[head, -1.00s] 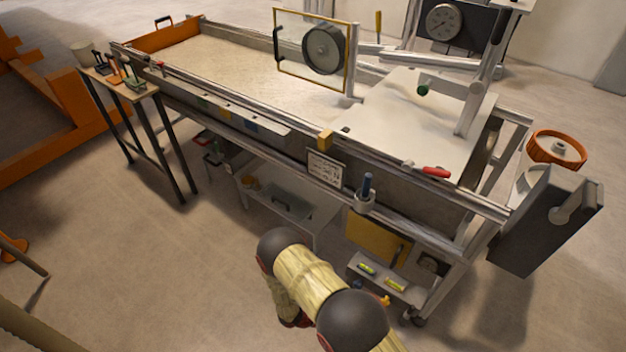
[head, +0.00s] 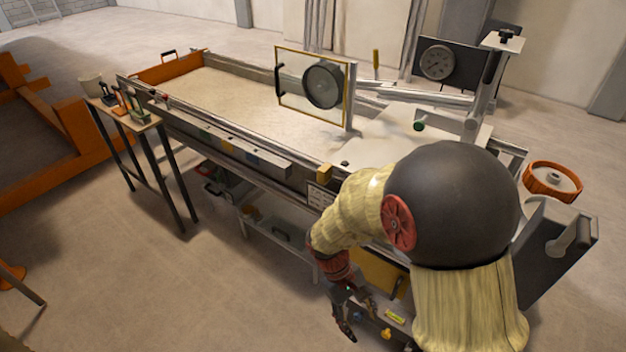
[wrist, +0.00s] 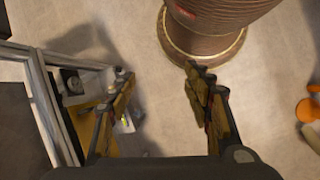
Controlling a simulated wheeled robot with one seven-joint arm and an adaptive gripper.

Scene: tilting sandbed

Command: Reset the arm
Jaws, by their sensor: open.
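My arm shows large in the head view, with a dark round joint and pale yellow covers in front of the right half of the sandbed. My gripper (head: 352,318) hangs low in front of the sandbed's lower shelf, pointing down. In the wrist view my gripper (wrist: 160,80) has its two fingers well apart, with only bare floor between them. It holds nothing. The sandbed (head: 290,107) is a long trough of pale sand with metal rails. My arm hides part of its near right side.
A small side table (head: 133,122) with tools stands at the left end. An orange frame (head: 50,125) lies further left. A grey box (head: 560,255) and an orange wheel (head: 553,180) are at the right. A yellow-framed panel (head: 318,88) stands over the sand.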

